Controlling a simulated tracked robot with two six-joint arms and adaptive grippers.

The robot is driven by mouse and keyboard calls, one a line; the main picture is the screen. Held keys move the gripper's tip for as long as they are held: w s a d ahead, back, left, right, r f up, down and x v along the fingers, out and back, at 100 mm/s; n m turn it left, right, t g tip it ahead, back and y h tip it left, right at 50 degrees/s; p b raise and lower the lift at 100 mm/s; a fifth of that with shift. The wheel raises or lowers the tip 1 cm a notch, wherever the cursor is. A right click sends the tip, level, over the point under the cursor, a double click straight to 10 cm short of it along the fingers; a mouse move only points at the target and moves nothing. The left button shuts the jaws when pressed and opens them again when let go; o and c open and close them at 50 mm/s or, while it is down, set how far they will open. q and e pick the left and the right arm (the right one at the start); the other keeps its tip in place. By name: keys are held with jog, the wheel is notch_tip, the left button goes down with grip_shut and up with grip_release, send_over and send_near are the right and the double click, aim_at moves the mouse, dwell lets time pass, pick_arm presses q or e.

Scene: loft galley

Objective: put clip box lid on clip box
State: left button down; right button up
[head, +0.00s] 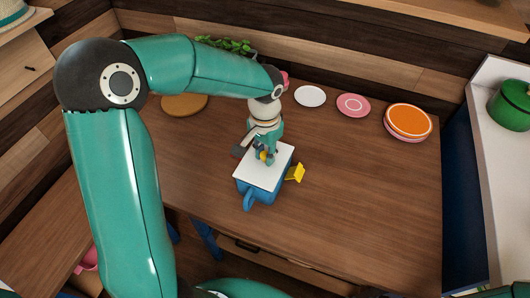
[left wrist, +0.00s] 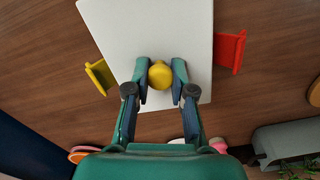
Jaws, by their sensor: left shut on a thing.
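The clip box (head: 243,188) is blue and stands on the wooden table, with a blue handle at its front. The clip box lid (head: 262,171) is a flat white plate over the box top; whether it rests fully on the rim I cannot tell. It fills the middle of the left wrist view (left wrist: 150,35). My left gripper (head: 264,156) is above the lid, shut on its yellow knob (left wrist: 160,75). A yellow clip (head: 296,173) sticks out on one side, and a red clip (left wrist: 229,50) shows on the other in the left wrist view. My right gripper is not in view.
A white plate (head: 310,96), a pink plate (head: 353,105) and an orange plate (head: 408,119) lie along the back right. A round brown board (head: 184,104) and a plant (head: 230,46) are at the back left. The table right of the box is clear.

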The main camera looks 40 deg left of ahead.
pick_arm(q)
jog(key=shift+f+b, duration=0.3)
dwell(0.5)
dwell(0.4)
jog(key=c, duration=0.9)
grip_release()
